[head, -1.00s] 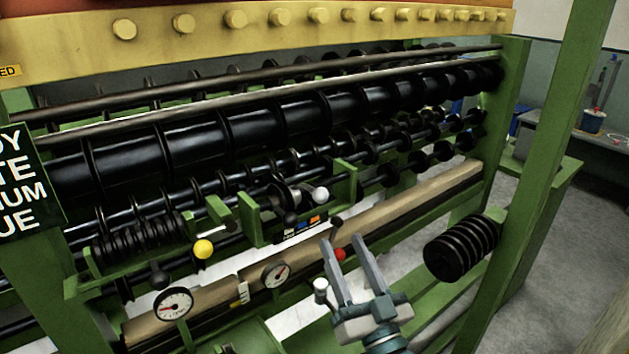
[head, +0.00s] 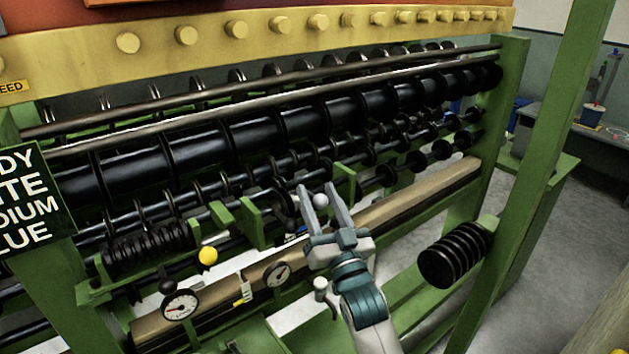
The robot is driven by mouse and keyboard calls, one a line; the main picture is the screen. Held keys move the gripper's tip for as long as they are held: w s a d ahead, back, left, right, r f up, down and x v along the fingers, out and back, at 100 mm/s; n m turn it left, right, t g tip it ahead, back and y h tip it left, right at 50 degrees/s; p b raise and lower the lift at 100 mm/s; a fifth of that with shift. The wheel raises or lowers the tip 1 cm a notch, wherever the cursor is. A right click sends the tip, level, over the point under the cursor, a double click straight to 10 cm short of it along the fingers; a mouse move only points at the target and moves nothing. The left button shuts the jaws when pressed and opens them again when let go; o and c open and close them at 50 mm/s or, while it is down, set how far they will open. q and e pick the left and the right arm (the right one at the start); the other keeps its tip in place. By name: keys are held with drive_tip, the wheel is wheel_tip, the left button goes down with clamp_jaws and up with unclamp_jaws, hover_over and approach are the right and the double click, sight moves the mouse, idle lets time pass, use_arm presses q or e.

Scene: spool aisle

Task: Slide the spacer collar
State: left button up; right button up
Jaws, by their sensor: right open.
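My right gripper (head: 318,190) is open in the head view, in front of the machine's lower bars, with its two grey fingers pointing up and away. A pale grey ball knob (head: 320,201) shows between its fingertips; I cannot tell whether they touch it. A black disc-shaped part (head: 284,204) sits on a bar just left of the fingers. A row of black ribbed rings (head: 150,245) sits on a bar at the left. I cannot tell which black part is the spacer collar. My left gripper is not in view.
A yellow ball knob (head: 208,256) and two dial gauges (head: 180,306) lie left of my right gripper. A stack of black discs (head: 455,254) juts from the green post (head: 545,165) at the right. Black rollers (head: 255,134) fill the machine above.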

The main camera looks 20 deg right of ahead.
drive_tip(key=shift+p+x, duration=0.3)
drive_tip(key=shift+x, duration=1.1)
clamp_jaws()
drive_tip(key=w+d, duration=0.1)
drive_tip(key=d, duration=0.2)
drive_tip(key=w+d, duration=0.1)
drive_tip(key=d, duration=0.2)
drive_tip(key=w+d, duration=0.1)
drive_tip(key=d, duration=0.3)
drive_tip(key=shift+w+d, duration=0.1)
drive_tip(key=shift+w, duration=0.25)
unclamp_jaws()
drive_tip(key=shift+s+f, duration=0.1)
drive_tip(key=shift+s, duration=0.05)
